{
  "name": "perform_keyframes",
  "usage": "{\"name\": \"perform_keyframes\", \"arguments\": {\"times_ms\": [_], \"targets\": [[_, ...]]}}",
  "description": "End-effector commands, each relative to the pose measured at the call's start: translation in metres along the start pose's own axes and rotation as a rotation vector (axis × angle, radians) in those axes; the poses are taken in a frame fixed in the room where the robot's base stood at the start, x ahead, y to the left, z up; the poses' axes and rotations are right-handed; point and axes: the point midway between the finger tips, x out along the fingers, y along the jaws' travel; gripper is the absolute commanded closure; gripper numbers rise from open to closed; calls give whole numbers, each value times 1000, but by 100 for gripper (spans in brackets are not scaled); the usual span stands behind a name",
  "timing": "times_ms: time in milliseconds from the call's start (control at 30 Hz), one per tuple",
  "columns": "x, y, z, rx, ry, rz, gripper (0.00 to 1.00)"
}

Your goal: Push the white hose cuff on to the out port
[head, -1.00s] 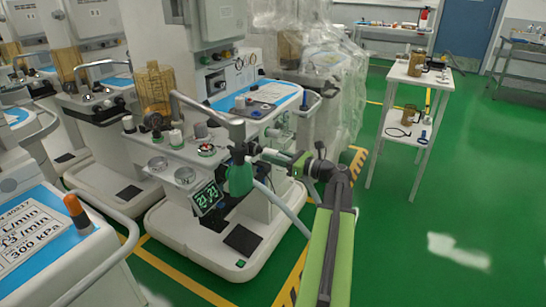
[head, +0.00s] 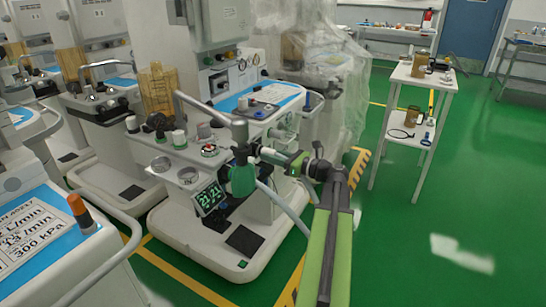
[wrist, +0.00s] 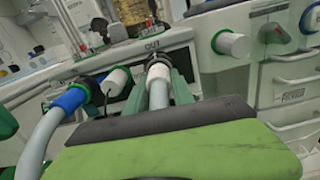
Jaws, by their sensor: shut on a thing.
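In the wrist view, the white hose cuff (wrist: 158,72) sits at the end of a grey hose (wrist: 158,96), between the green fingers of my gripper (wrist: 158,88). My gripper is shut on the cuff. The dark out port (wrist: 158,57) is directly beyond the cuff, below the "OUT" label. Cuff and port look lined up and close; I cannot tell whether the cuff is over the port. The cuff is not clear there.
In the wrist view, a blue cuff (wrist: 70,99) on another hose and a white fitting (wrist: 117,81) are close on the left. Another white fitting (wrist: 232,44) is on the right. A white side table (head: 425,82) stands apart, with open green floor around it.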

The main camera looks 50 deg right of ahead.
Motion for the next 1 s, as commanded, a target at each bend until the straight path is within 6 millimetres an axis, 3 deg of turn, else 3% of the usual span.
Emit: {"name": "perform_keyframes", "arguments": {"times_ms": [367,400,567,867,1000], "targets": [[10,0,0,0,0,2,100],[10,0,0,0,0,1,66],[9,0,0,0,0,1,46],[8,0,0,0,0,0,46],[-8,0,0,0,0,-2,46]]}}
